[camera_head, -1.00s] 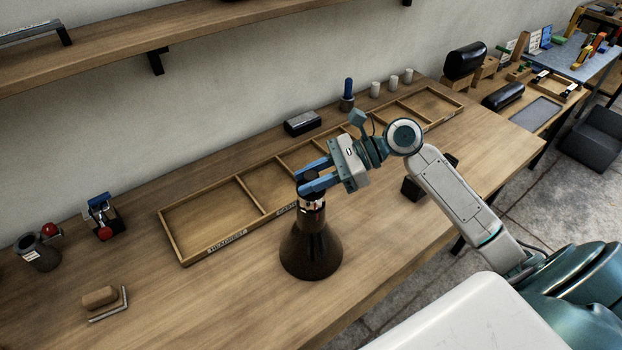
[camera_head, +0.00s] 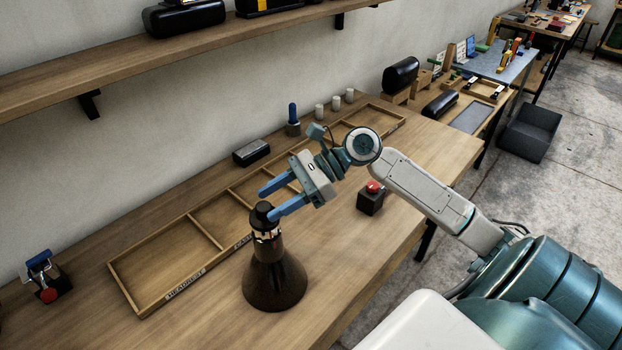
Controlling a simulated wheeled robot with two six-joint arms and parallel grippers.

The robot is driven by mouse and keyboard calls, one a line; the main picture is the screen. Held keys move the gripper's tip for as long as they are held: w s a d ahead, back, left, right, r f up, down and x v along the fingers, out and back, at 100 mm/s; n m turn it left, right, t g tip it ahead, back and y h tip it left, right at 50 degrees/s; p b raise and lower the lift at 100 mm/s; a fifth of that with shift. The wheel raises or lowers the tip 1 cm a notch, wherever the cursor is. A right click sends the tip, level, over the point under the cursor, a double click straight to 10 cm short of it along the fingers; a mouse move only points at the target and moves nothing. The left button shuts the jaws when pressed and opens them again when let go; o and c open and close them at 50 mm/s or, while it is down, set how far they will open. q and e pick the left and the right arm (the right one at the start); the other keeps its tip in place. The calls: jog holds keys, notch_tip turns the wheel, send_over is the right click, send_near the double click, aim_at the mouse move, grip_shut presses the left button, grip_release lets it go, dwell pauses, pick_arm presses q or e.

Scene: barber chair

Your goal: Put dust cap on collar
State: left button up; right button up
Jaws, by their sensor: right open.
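A black dust cap (camera_head: 262,214) sits on top of the collar (camera_head: 267,237), at the neck of a dark brown cone-shaped stand (camera_head: 274,280) on the bench. Whether the cap is fully seated cannot be told. My right gripper (camera_head: 266,203) is open, with its two blue fingers spread and nothing held between them. It is just above and to the right of the cap; the nearer fingertip is beside the cap, and I cannot tell whether it touches. My left gripper is not in view.
A shallow wooden divided tray (camera_head: 150,306) lies behind the stand. A black box with a red button (camera_head: 371,197) stands right of it, beside my right arm. A black box (camera_head: 251,153), a blue-handled tool (camera_head: 293,115) and white cups stand at the back.

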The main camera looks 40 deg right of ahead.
jog(key=p+v, duration=0.1)
jog(key=v, duration=0.8)
jog(key=shift+p, duration=0.4)
dwell(0.4)
